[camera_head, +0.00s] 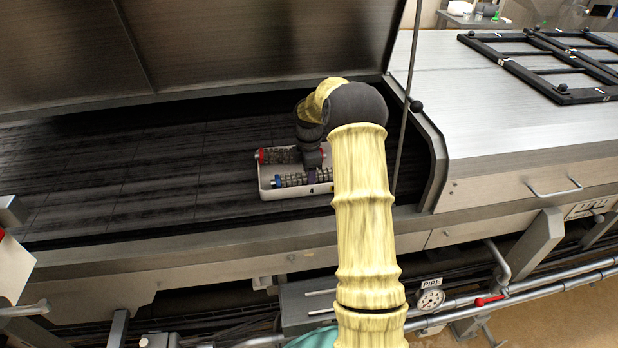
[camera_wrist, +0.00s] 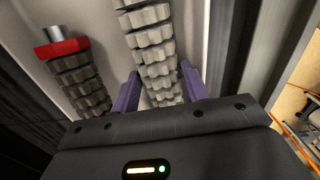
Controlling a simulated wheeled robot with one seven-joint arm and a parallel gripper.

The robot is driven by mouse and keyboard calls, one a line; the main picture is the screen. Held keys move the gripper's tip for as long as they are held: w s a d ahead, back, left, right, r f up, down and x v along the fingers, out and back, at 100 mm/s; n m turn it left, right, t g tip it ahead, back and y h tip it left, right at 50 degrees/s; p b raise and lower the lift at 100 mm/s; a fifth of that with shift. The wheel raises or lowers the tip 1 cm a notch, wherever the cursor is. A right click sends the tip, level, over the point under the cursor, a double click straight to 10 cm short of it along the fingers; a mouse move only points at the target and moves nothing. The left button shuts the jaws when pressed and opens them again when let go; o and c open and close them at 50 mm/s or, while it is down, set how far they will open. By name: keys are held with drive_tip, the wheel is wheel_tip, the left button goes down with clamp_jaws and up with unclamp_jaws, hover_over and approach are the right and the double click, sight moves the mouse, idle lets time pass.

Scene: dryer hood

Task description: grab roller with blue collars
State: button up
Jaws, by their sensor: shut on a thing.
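The roller with blue collars (camera_head: 290,180) lies along the near side of a white tray (camera_head: 262,186), with one blue collar showing at its left end. My gripper (camera_head: 311,174) reaches down over the tray and is shut on this roller. In the wrist view, the two purple fingers of my gripper (camera_wrist: 160,74) stand on either side of the ridged grey roller (camera_wrist: 150,42); its collars are out of that view. A second roller with a red collar (camera_head: 277,155) lies behind it in the tray, and its red collar (camera_wrist: 61,48) shows at left in the wrist view.
The tray rests on a dark conveyor belt (camera_head: 120,180) under a raised metal hood (camera_head: 200,45). A thin upright rod (camera_head: 404,110) and a metal housing (camera_head: 520,110) stand to the right. The belt left of the tray is clear.

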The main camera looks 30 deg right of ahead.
wheel_tip(320, 180, up, 10)
drive_tip(key=shift+r+b, duration=0.1)
drive_tip(key=shift+b, duration=0.65)
drive_tip(key=shift+w, duration=0.1)
